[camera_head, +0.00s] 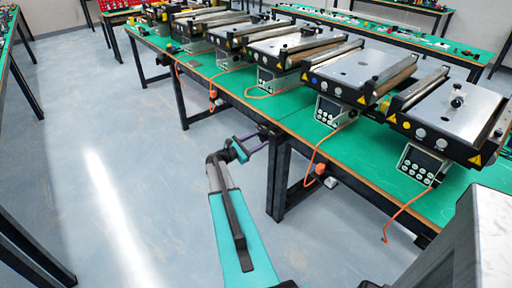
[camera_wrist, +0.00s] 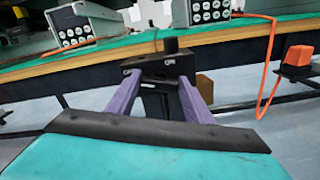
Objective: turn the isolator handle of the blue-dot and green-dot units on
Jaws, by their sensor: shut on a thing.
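In the wrist view, the purple fingers of my gripper (camera_wrist: 157,88) are shut on the dark isolator handle (camera_wrist: 155,92) just below the table edge. The dark isolator body (camera_wrist: 158,66) carries small pale lettering at left and right; the right one seems to read "ON". The handle's exact angle is hard to make out. In the head view, my gripper (camera_head: 262,138) reaches the table's front side near a leg, and the handle is too small to tell there.
Several conveyor units stand in a row on the green table (camera_head: 290,118). Orange cables hang over its front edge, one to an orange plug (camera_head: 320,169), also in the wrist view (camera_wrist: 299,56). A dark table leg (camera_head: 279,185) stands near my gripper.

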